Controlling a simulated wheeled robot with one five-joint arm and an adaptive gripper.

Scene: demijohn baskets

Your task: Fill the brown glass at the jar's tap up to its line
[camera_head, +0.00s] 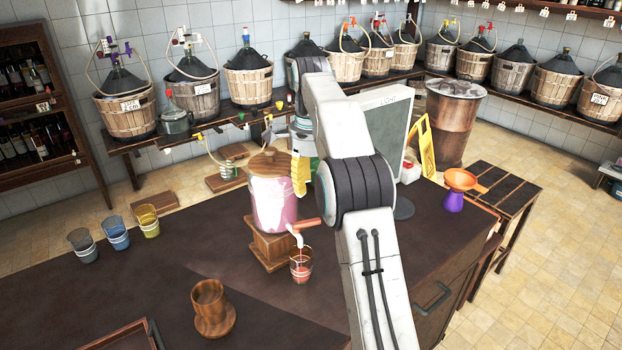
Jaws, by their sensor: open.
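The jar (272,205) holds pink liquid under a wooden lid and stands on a wooden block on the dark counter. Its white tap (295,236) points down at the front right, with a reddish-brown handle (304,223). The brown glass (301,266) stands upright on the counter below the spout, with reddish liquid in it. My arm rises just right of the jar and glass.
Grey (82,245), blue (115,232) and yellow (146,220) glasses stand at the counter's left. A wooden cup (211,308) is in front. Demijohn baskets line the walls. The counter's middle left is clear.

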